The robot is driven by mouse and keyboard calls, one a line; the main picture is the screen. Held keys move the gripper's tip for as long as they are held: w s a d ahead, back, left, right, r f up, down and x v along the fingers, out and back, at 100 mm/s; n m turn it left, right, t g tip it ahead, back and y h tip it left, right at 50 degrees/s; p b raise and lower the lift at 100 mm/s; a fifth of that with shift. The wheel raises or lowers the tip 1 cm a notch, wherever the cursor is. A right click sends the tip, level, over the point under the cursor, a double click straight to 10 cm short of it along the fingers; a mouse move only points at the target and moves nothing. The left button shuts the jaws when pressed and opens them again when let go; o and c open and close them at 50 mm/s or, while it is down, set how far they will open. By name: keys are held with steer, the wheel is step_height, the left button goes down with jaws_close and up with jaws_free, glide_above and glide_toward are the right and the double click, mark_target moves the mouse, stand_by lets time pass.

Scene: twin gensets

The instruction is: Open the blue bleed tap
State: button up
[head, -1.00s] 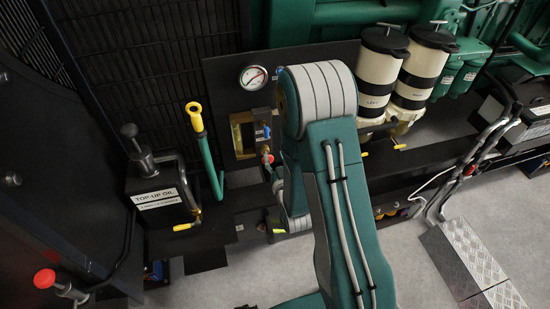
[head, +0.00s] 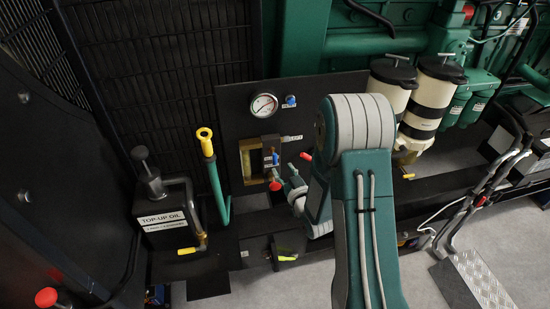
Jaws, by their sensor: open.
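A small blue knob (head: 291,100) sits on the dark panel (head: 235,105), right of the round gauge. Another small blue part (head: 275,158) shows lower down, beside the brass-framed window. I cannot tell from the picture which of them is the bleed tap. My gripper (head: 287,174) is open, low in front of the panel and below the blue parts. It is small and partly hidden by my arm, and I see nothing held in it. A red-tipped part (head: 305,156) and a red knob (head: 275,186) are close to it.
The gauge (head: 263,105) is above the brass-framed window (head: 248,158). A yellow-topped green pipe (head: 213,170) and a black top-up oil box (head: 160,222) stand left. Two cream canisters (head: 433,100) hang right. A metal tread plate (head: 478,280) lies on the floor at right.

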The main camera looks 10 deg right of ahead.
mark_target(276, 159)
steer(key=w, duration=0.3)
steer(key=w+a, duration=0.1)
steer(key=w, duration=0.2)
steer(key=shift+w+a, duration=0.1)
steer(key=shift+w, duration=0.05)
jaws_close()
